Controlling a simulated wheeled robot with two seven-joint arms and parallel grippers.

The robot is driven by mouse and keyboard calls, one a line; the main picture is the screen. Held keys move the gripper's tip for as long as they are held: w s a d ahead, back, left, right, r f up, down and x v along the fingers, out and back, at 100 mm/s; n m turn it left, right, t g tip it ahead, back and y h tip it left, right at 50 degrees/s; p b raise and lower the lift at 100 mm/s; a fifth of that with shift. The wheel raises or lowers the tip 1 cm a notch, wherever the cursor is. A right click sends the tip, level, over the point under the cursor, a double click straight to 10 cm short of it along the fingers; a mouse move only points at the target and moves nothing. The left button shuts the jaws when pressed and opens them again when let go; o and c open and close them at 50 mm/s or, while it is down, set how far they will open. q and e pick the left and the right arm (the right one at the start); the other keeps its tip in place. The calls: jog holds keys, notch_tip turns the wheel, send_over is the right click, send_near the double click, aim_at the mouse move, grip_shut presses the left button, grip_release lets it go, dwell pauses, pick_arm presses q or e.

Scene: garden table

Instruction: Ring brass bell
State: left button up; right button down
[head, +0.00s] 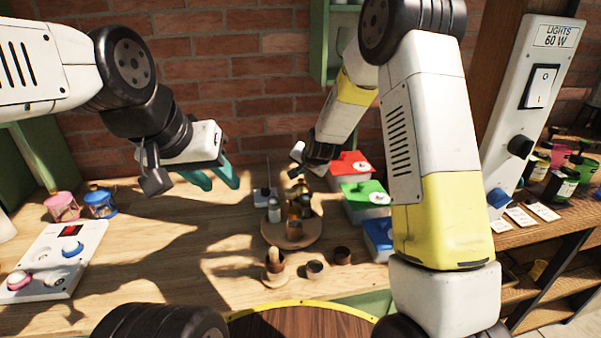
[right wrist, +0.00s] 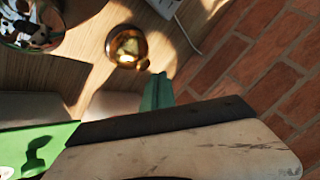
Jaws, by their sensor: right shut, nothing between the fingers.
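The brass bell (right wrist: 127,45) shows in the right wrist view as a round, shiny, golden-brown thing on the wooden table. In the head view I cannot make it out for sure; my right gripper and arm cover that area. My right gripper's teal fingertips (right wrist: 157,92) are together and empty, just below and right of the bell in the right wrist view, with a small gap in the picture. My left gripper (head: 220,186) is open and empty, held above the left-middle of the table, its teal fingers spread.
A round wooden tray (head: 292,234) with bottles stands mid-table, small brown cups (head: 314,269) in front. Red (head: 350,165), green (head: 364,198) and blue (head: 377,232) boxes line the right. A white button panel (head: 50,258) and two jars (head: 100,202) are left. A brick wall rises behind.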

aim_at(302, 181)
jog(key=shift+r, duration=2.55)
jog(key=s+d+r+n+g, duration=0.15)
jog(key=s+d+r, duration=0.25)
jog(key=s+r, duration=0.4)
jog(key=s+d+r+n, duration=0.2)
jog(key=s+d+r, duration=0.3)
jog(key=s, duration=0.4)
jog(key=s+d+r+n, duration=0.1)
jog(key=s+d, duration=0.1)
jog(key=s, duration=0.8)
jog(key=s+d+r+n+g, duration=0.1)
jog(key=s+d, duration=0.2)
jog(key=s, duration=0.7)
jog(key=shift+r+n, duration=0.25)
jog(key=shift+n, duration=0.1)
jog(key=shift+s, duration=0.1)
